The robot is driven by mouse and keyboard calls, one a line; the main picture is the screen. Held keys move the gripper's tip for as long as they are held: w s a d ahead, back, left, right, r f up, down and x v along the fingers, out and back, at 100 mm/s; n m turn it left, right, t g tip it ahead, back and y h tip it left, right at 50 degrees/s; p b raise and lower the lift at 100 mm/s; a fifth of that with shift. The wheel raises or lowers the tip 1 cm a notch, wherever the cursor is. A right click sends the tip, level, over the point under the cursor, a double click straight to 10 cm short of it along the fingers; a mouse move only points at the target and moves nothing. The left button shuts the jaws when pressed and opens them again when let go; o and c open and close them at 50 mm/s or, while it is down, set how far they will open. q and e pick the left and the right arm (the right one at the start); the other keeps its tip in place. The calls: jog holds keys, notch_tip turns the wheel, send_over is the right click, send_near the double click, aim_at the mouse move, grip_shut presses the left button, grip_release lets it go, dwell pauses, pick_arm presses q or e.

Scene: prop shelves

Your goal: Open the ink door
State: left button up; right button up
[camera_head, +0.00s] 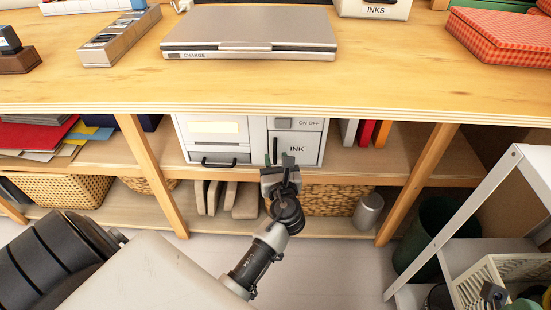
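The ink door (308,147) is the white panel marked INK on the right side of a white printer-like box (215,130) under the wooden worktop. It looks shut, flush with the box front. Its dark upright handle (275,150) is at the door's left edge. My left gripper (281,165) is in front of the lower part of the door, just below and right of the handle. It hides the door's bottom left corner. I cannot tell whether it touches the door or how far its fingers are apart. I do not make out my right gripper.
The worktop (380,80) overhangs the box. A wooden post (152,180) stands left of it and another (415,185) to the right. Colored binders (366,133) stand right of the box. A wicker basket (335,202) and a metal can (368,211) sit below. A white rack (470,210) is at right.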

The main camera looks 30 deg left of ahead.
pick_arm(q)
jog(key=shift+x, duration=1.25)
grip_shut()
